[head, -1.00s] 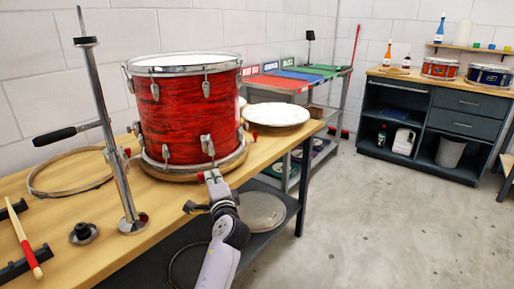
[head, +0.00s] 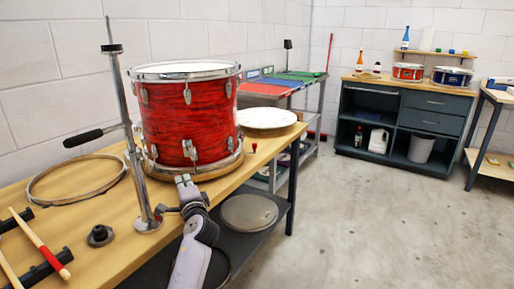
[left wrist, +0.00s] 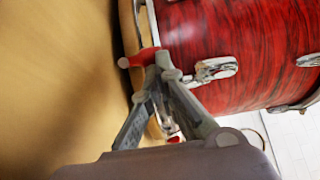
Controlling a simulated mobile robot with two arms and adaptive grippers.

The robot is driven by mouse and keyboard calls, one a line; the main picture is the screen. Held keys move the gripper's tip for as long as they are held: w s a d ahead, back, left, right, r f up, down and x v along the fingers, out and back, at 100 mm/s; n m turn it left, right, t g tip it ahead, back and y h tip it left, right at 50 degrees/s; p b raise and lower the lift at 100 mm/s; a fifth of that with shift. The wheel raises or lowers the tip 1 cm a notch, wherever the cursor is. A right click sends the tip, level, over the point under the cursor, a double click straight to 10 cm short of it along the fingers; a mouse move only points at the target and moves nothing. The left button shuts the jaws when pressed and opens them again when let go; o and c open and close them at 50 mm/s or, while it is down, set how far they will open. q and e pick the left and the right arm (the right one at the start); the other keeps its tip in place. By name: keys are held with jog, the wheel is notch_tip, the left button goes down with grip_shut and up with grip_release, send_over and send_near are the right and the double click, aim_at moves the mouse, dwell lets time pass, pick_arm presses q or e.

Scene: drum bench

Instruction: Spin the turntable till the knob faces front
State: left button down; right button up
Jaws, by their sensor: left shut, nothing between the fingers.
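The red drum (head: 186,115) stands upright on a round wooden turntable (head: 215,170) on the bench. A metal fitting (head: 190,150) on the drum's side faces roughly toward me; it also shows in the left wrist view (left wrist: 214,70). My left gripper (head: 183,180) is shut and empty at the turntable's front edge, below the drum. In the left wrist view its fingertips (left wrist: 163,62) are right beside a small red knob-like piece (left wrist: 142,57); I cannot tell whether they touch. The head view hides this piece behind the gripper. My right gripper is not in view.
A chrome stand (head: 136,150) with a black handle rises left of the drum. A hoop (head: 75,178) and drumsticks (head: 40,240) lie on the bench. A small red-topped piece (head: 254,147) and a white drumhead (head: 266,118) are to the right. Floor at right is clear.

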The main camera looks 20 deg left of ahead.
pick_arm(q)
jog(key=shift+s+a, duration=0.1)
jog(key=shift+a, duration=0.25)
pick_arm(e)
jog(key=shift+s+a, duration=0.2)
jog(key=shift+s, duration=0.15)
pick_arm(q)
jog(key=v, duration=1.2)
jog(key=n+g+y+b, duration=0.3)
jog(key=n+g+b, duration=0.15)
jog(key=b, duration=0.25)
send_near(193, 180)
jog(key=shift+m+g, duration=0.25)
jog(key=shift+m, duration=0.1)
jog(key=a+r, duration=0.1)
jog(key=w+a+r, duration=0.1)
jog(key=r, duration=0.1)
jog(key=shift+a+r, duration=0.1)
jog(key=a, duration=0.3)
jog(key=shift+s+a, duration=0.35)
jog(key=shift+a, duration=0.35)
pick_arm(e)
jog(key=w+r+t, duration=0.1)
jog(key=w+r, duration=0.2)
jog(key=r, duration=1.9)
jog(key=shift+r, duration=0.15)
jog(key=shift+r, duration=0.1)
